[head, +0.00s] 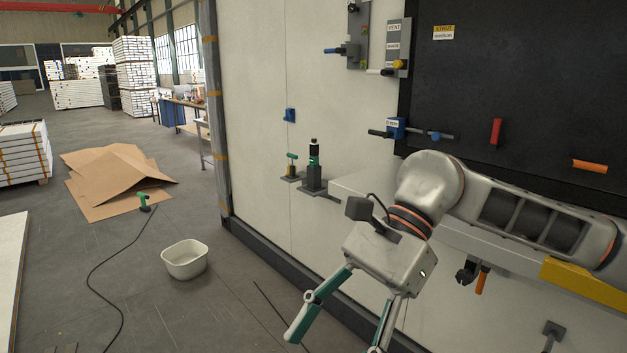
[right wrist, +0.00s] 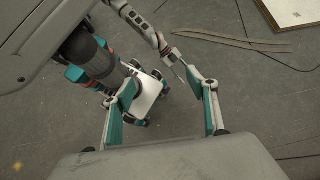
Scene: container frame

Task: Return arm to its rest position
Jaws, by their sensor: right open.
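My right arm (head: 520,215) comes in from the right in the head view, in front of the panel wall. Its gripper (head: 335,338) points down and toward the lower left, with its teal fingers spread and nothing between them. In the right wrist view the same gripper (right wrist: 168,88) is open and empty above the grey floor, with parts of my own body below. What looks like my left arm and its gripper (right wrist: 176,62) shows small near the top middle; its finger state is unclear. No left arm shows in the head view.
The white wall (head: 265,130) carries handles and valves, with a black panel (head: 500,90) and a ledge behind my right arm. A white bin (head: 185,261), a cable (head: 95,275) and flattened cardboard (head: 115,172) lie on the floor at left. Floor between them is partly clear.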

